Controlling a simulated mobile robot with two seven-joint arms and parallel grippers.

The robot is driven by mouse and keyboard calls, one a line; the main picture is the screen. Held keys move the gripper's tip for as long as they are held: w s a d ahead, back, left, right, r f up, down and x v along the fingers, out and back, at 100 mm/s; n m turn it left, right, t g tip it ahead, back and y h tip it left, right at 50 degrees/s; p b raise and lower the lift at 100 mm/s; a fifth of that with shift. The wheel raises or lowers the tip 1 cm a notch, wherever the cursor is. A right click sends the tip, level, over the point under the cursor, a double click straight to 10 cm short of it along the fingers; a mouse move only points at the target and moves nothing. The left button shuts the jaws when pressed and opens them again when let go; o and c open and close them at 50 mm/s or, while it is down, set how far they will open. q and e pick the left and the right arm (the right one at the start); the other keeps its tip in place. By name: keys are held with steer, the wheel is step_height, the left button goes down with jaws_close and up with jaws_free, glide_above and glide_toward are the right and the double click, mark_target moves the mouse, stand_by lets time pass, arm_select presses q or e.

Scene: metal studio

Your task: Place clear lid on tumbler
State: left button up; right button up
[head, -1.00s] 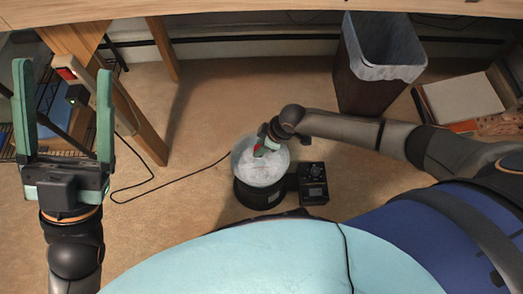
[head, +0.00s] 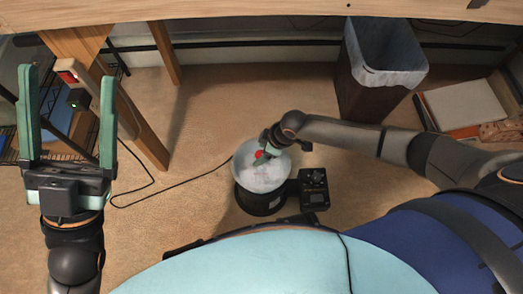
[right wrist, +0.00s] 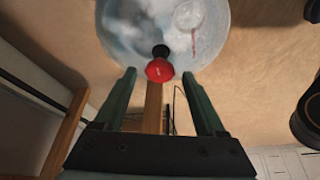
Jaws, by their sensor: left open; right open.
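The clear lid (head: 264,176) with its red knob (head: 259,154) shows above the black tumbler (head: 260,203) on the floor. From this angle I cannot tell whether it is fully seated on the rim. My right gripper (head: 268,153) is open right at the knob. In the right wrist view, the red knob (right wrist: 159,70) sits between the tips of the open right fingers (right wrist: 162,85), with the clear lid (right wrist: 165,25) beyond, cut off by the top edge. My left gripper (head: 67,105) is open and empty, raised at the far left, away from the tumbler.
A black control box (head: 314,188) adjoins the tumbler's right side. A dark bin with a grey liner (head: 379,75) stands behind to the right. A wooden table leg (head: 130,110) and a cable (head: 180,190) are at left. Open carpet lies around the tumbler.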

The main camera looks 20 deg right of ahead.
steer(key=p+v, duration=0.5)
steer(key=v, duration=0.6)
steer(key=a+r+t+y, duration=0.4)
steer(key=a+r, duration=0.4)
steer(key=a, duration=0.1)
steer(key=w+a+r+t+y, duration=0.1)
steer(key=a+r+t+y, duration=0.15)
steer(key=r, duration=0.45)
steer(key=w+a+r+t+y, duration=0.1)
steer(key=r+t, duration=0.2)
steer(key=r, duration=0.5)
arm_select(q)
steer(key=shift+y, duration=0.5)
steer(key=r, duration=0.5)
steer(key=shift+w+a, duration=0.2)
steer(key=shift+a, duration=0.1)
arm_select(e)
steer(key=s+d+r+t+y, duration=0.1)
steer(key=s+d+r+t, duration=0.2)
steer(key=r, duration=0.4)
steer(key=s+d+r+t+y, duration=0.1)
steer(key=s+d+r+t, duration=0.2)
steer(key=r, duration=0.4)
steer(key=s+d+r+n+t+y, duration=0.1)
steer(key=s+d+r+t, duration=0.2)
steer(key=r, duration=0.4)
steer(key=shift+s+d+r+t, duration=0.4)
steer(key=shift+s+t, duration=0.35)
steer(key=shift+s, duration=0.05)
